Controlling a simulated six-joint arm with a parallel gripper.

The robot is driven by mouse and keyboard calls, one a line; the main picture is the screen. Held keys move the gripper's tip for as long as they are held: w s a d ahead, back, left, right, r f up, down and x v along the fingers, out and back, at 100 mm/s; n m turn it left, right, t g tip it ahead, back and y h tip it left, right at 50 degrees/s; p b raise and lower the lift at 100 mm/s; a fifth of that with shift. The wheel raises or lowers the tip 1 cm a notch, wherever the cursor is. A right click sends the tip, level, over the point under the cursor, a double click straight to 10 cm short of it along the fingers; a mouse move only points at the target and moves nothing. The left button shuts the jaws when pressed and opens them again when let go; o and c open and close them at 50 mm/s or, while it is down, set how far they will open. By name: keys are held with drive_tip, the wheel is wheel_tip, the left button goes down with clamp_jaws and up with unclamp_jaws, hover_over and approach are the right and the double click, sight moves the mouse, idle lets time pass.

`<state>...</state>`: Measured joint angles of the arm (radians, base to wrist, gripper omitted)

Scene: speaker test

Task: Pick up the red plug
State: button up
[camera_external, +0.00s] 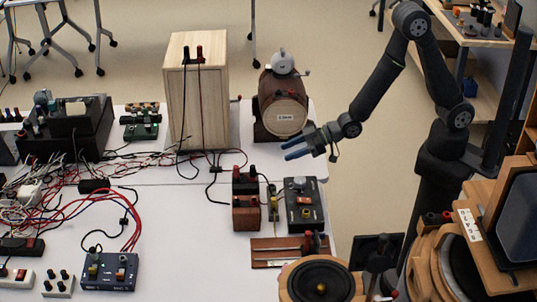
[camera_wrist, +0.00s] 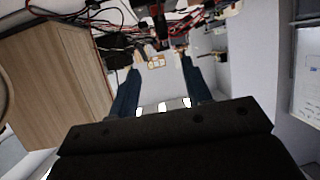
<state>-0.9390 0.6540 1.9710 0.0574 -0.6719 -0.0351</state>
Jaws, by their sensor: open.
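Several other small red-topped connectors show on the table, so I cannot tell for sure which one is the red plug. My gripper (camera_external: 289,149) has blue fingers and is in the air in front of the wooden barrel, to the right of the box. In the wrist view my gripper (camera_wrist: 160,66) is open, with nothing between its fingers; a pale wooden box (camera_wrist: 55,80) stands at left.
A wooden barrel (camera_external: 283,105) stands at the back right edge of the white table (camera_external: 180,230). A dark control box (camera_external: 304,205) and a brown block (camera_external: 246,212) sit below my gripper. Red and black cables (camera_external: 115,215) tangle at left. A blue box (camera_external: 110,272) is in front.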

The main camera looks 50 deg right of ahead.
drive_tip(key=w+a+r+n+g+h, duration=0.1)
drive_tip(key=w+a+r+g+h, duration=0.2)
drive_tip(key=w+a, duration=0.5)
drive_tip(key=n+g+h, duration=0.2)
drive_tip(key=g+h, duration=0.2)
drive_tip(key=h, duration=0.1)
approach(237, 166)
drive_tip(key=shift+x, duration=5.4)
drive_tip(key=shift+a, duration=0.1)
clamp_jaws()
